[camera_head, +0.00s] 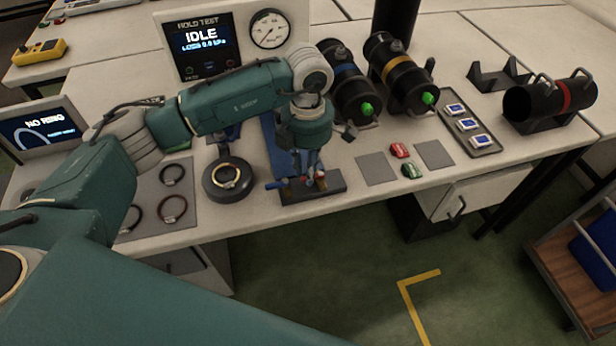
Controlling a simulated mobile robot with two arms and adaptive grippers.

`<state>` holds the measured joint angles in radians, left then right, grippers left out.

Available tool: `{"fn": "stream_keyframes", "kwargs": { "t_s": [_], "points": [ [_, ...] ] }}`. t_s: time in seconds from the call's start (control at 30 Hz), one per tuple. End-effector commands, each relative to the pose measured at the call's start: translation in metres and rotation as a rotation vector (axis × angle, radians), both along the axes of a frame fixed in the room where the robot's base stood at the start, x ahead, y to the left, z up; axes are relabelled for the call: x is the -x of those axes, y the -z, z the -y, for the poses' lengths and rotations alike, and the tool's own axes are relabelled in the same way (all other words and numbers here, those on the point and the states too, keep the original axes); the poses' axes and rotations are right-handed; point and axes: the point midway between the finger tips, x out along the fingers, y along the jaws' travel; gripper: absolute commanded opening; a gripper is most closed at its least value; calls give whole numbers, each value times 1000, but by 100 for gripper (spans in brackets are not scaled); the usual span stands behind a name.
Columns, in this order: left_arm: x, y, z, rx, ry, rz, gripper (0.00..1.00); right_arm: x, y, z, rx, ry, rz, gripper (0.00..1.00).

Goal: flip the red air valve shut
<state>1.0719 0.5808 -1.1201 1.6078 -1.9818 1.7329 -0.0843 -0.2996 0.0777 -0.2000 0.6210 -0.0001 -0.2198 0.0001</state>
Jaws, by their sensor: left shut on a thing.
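A dark valve block (328,188) lies near the front edge of the bench. A small part of the red air valve (320,175) shows on top of the block, by my fingertips. My left gripper (307,176) points down over the block and is shut on the red air valve. The fingers hide most of the valve, so its exact angle cannot be told. My right gripper is not in view.
A test panel (208,45) reading IDLE with a dial gauge (269,29) stands behind. A round black stand with a ring (229,180) is left of the block. Red (400,150) and green (411,170) pieces lie right.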

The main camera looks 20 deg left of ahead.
Motion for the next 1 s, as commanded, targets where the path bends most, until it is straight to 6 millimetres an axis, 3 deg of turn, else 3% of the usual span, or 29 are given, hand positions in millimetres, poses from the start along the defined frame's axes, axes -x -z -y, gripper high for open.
{"fn": "stream_keyframes", "kwargs": {
  "t_s": [0.3, 0.33, 0.4, 0.77, 1.0],
  "points": [
    [-1, -1, 0, 1, 12, 3, 0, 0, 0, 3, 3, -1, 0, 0],
    [-1, -1, 0, 1, 12, 3, 25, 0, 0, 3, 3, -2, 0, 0],
    [-1, -1, 0, 1, 11, 3, 39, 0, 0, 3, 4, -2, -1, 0],
    [-1, -5, 0, 0, 9, 1, 39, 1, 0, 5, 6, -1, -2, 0],
    [-2, -44, 0, 1, 10, 7, 39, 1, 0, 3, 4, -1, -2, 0]
  ]
}}
